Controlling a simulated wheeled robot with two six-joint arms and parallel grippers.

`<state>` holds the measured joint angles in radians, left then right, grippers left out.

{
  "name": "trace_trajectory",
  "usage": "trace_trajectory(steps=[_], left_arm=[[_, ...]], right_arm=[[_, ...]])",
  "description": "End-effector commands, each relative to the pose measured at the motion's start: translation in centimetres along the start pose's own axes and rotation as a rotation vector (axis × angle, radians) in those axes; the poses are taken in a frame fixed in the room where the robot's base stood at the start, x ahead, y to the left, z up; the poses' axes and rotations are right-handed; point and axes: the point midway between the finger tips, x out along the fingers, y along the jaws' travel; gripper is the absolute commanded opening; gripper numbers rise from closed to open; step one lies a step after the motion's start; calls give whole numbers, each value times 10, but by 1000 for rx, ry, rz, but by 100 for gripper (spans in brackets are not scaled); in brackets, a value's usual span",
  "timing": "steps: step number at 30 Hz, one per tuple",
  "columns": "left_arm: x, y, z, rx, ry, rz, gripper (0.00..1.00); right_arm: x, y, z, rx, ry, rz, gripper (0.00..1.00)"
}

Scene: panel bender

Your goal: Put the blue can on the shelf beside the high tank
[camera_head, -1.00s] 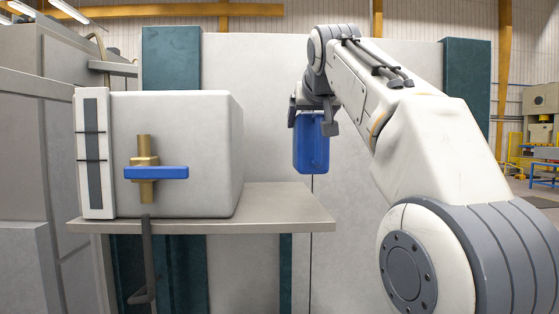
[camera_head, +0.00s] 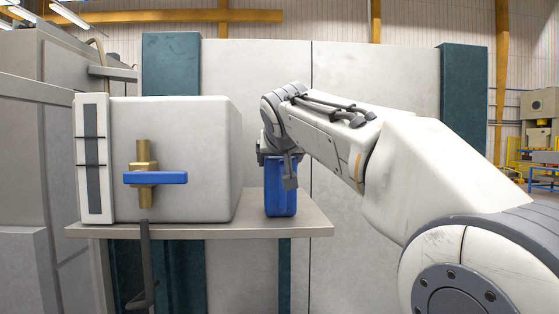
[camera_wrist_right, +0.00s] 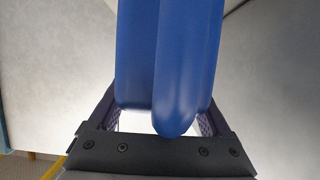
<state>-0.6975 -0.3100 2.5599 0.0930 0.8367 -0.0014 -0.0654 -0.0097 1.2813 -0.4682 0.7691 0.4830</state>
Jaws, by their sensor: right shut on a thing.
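The blue can (camera_head: 279,193) is upright at the right part of the grey shelf (camera_head: 225,231), to the right of the white tank (camera_head: 215,150). Its base appears at shelf height; I cannot tell whether it touches. My right gripper (camera_head: 281,168) is shut on the can's top from above. In the right wrist view the can (camera_wrist_right: 170,60) fills the space between the fingers. The tank has a brass valve with a blue lever (camera_head: 155,178) and a sight gauge at its left. My left gripper is not in view.
A gap of bare shelf separates the can from the tank. The shelf's right edge (camera_head: 331,230) is close to the can's right. A grey wall panel (camera_head: 380,80) and dark green posts (camera_head: 171,65) stand behind. A dark hose (camera_head: 145,265) hangs below the valve.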

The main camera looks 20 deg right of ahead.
Motion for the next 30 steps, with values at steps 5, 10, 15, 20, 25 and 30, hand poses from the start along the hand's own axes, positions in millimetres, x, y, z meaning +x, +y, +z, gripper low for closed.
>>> trace_trajectory(steps=[5,10,15,20,25,30], left_arm=[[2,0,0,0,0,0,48],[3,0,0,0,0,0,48],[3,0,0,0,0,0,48],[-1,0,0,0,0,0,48],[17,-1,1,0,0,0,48],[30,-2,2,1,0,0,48]], right_arm=[[0,0,0,1,4,-1,0],[1,0,2,0,-1,0,100],[1,0,2,0,-1,0,100],[-2,0,-2,0,1,-1,100],[-30,-1,2,1,6,-4,100],[-68,-2,2,0,5,-6,100]])
